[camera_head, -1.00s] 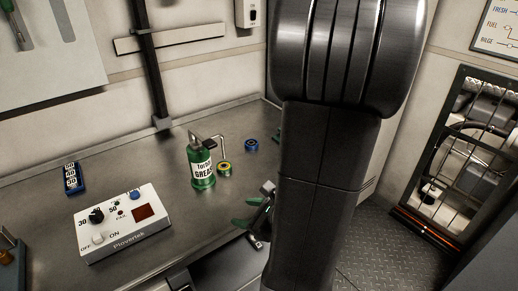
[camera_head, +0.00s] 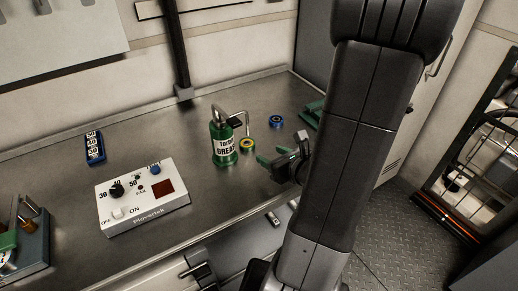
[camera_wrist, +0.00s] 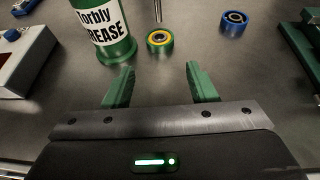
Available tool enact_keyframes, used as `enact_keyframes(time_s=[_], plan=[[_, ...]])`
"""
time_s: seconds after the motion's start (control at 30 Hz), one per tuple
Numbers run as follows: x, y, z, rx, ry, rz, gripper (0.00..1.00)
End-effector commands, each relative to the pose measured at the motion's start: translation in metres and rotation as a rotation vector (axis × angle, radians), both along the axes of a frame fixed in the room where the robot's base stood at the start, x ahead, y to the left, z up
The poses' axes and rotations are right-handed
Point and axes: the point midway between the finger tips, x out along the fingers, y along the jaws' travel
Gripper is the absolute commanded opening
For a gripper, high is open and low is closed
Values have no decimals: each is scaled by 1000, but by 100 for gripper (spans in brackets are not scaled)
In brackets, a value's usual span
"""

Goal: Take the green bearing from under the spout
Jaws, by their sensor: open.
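The green bearing (camera_wrist: 159,39), with a yellow ring inside, lies flat on the metal bench. It also shows beside the grease bottle in the head view (camera_head: 247,145). The green grease bottle (camera_head: 223,147) stands upright left of it, and its thin bent spout (camera_head: 240,116) comes down over the bearing. In the wrist view, only the spout's lower end shows, just behind the bearing. My gripper (camera_wrist: 160,68) is open and empty, its green fingers pointing at the bearing from the near side with a gap. It also shows in the head view (camera_head: 272,156).
A blue bearing (camera_head: 277,121) lies farther back to the right. A green fixture (camera_head: 313,114) stands at the bench's right end. A white control box (camera_head: 143,196) and a blue numbered block (camera_head: 94,148) sit left. The bench between the box and the bottle is clear.

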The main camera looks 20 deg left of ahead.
Motion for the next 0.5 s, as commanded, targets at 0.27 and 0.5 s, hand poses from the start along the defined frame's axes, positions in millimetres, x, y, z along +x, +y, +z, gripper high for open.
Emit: enact_keyframes(time_s=[0.27,0.5], plan=[[26,36,-20,0,5,6,52],[51,68,-36,-1,4,4,52]])
